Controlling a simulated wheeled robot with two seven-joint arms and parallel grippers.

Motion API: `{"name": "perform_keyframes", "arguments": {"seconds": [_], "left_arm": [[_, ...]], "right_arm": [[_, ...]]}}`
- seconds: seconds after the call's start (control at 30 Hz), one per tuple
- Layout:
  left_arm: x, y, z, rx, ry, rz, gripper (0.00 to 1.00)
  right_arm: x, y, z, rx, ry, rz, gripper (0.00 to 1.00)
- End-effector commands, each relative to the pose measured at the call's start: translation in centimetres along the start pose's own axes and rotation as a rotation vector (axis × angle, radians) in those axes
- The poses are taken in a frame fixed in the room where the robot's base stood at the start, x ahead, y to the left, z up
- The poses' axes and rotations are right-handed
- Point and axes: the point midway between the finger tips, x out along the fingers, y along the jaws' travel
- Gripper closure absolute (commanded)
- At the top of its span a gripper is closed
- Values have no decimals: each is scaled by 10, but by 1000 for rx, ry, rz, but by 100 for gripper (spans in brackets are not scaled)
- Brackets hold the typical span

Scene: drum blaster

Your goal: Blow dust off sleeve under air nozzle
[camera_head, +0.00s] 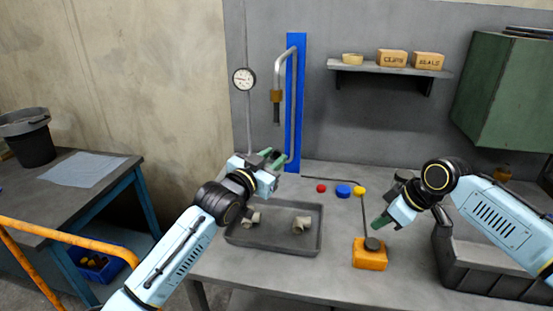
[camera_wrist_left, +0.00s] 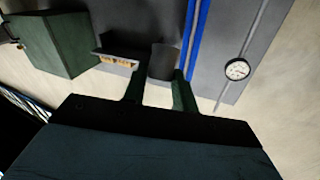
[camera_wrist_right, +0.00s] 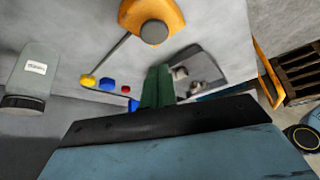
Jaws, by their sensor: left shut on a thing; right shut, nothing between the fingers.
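The air nozzle (camera_head: 276,97), a bent pipe with a brass collar and dark tip, hangs beside a blue post (camera_head: 296,70). My left gripper (camera_head: 274,159) is below the nozzle, apart from its tip. In the left wrist view its fingers (camera_wrist_left: 159,92) are shut on a dark grey cylinder, seemingly the sleeve (camera_wrist_left: 163,62). In the head view I cannot make out the sleeve clearly. My right gripper (camera_head: 381,221) is shut and empty, just above an orange box with a round dark button (camera_head: 370,257). The box also shows in the right wrist view (camera_wrist_right: 153,14); the fingers (camera_wrist_right: 157,86) are together.
A grey tray (camera_head: 275,247) holds pale pipe fittings (camera_head: 301,224). A dark grey bin (camera_head: 490,270) stands at right. A pressure gauge (camera_head: 244,79) and a shelf (camera_head: 385,68) are on the wall.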

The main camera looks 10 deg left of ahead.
Motion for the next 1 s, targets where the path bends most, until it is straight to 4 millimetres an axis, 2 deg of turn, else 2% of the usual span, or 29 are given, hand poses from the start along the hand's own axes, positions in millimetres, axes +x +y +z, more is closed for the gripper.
{"name": "perform_keyframes", "arguments": {"seconds": [0.2,0.57,1.0], "left_arm": [[0,0,-1,0,2,0,97],[-1,0,-1,0,1,0,97],[-41,14,-6,-1,0,0,97]], "right_arm": [[-11,0,-6,1,0,1,100],[-14,0,-7,1,1,1,100],[-46,0,-25,0,1,1,100]]}}
